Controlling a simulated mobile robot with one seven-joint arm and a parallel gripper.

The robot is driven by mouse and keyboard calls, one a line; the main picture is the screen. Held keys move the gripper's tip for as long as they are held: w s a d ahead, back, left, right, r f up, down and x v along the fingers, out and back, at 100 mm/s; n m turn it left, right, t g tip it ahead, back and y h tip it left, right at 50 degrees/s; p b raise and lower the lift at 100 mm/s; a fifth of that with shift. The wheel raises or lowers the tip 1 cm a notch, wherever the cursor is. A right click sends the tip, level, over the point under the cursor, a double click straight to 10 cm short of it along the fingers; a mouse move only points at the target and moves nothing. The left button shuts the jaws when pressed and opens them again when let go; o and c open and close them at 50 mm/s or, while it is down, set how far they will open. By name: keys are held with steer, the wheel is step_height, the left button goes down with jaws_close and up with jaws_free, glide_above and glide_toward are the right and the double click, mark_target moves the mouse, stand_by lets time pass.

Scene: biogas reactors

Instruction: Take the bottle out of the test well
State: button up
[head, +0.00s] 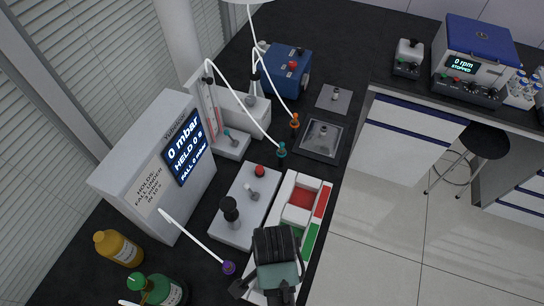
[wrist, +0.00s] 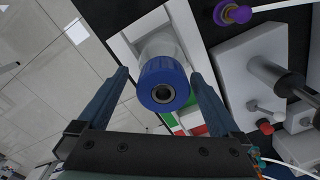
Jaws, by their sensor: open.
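In the wrist view, a bottle with a blue ringed cap (wrist: 163,84) and a pale, clear body stands between the two fingers of my gripper (wrist: 160,76). The fingers are apart, one on each side of it, with a gap visible on the left. The bottle stands at a white holder (wrist: 125,48) beside green and red patches; its base is hidden, so I cannot tell how deep it sits. In the head view my gripper (head: 268,286) is over the near end of the white tray (head: 283,188) with red and green sections, and hides the bottle.
A white block (head: 262,207) with a black-knobbed plunger and lever stands left of the tray. A purple connector (head: 228,267) on a white tube lies close to my gripper. A pressure display box (head: 160,165) and brown and green-capped bottles stand left. Open floor lies right.

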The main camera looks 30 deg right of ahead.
steer(key=shift+w+f+p, duration=0.15)
steer(key=shift+f+p, duration=0.45)
steer(key=shift+f, duration=1.95)
steer(key=shift+r, duration=0.1)
steer(key=c, duration=1.3)
